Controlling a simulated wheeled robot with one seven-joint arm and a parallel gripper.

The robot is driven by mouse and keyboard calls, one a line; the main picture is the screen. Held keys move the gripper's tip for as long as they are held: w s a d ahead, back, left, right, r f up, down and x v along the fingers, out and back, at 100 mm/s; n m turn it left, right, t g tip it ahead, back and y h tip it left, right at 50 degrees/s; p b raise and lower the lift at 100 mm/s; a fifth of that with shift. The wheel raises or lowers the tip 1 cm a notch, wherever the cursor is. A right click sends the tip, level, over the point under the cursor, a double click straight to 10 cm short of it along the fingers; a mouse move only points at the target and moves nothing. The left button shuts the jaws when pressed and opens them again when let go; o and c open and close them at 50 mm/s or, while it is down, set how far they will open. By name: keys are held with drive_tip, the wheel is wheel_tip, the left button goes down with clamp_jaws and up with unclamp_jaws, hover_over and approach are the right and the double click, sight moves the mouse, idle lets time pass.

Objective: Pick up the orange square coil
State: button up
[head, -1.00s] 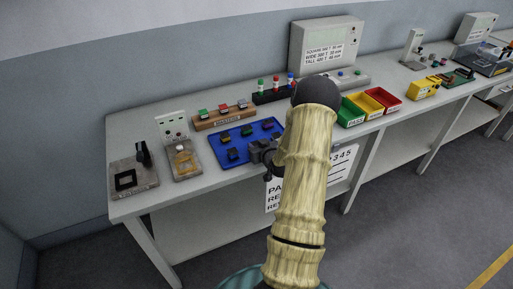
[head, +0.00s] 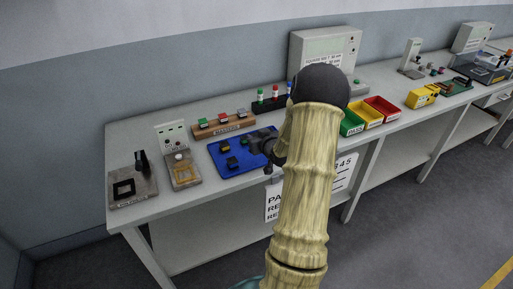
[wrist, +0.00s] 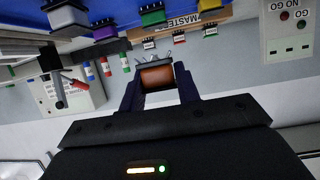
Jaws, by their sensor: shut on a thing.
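My gripper (wrist: 158,84) is shut on an orange-brown coil (wrist: 156,76) with a dark flange and thin metal pins. The coil sits between the two dark fingers in the wrist view. In the head view my gripper (head: 262,142) is over the right part of the blue mat (head: 236,171); the held coil cannot be made out there. My gripper hides part of the mat.
The wooden masters rack (head: 224,131) stands behind the mat. A GO/NO GO fixture (head: 183,172) and a grey fixture with a square black frame (head: 124,188) are at the left. Green (head: 352,121), yellow and red bins are at the right.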

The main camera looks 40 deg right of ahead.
drive_tip(key=shift+r, duration=0.8)
drive_tip(key=shift+w+f, duration=0.1)
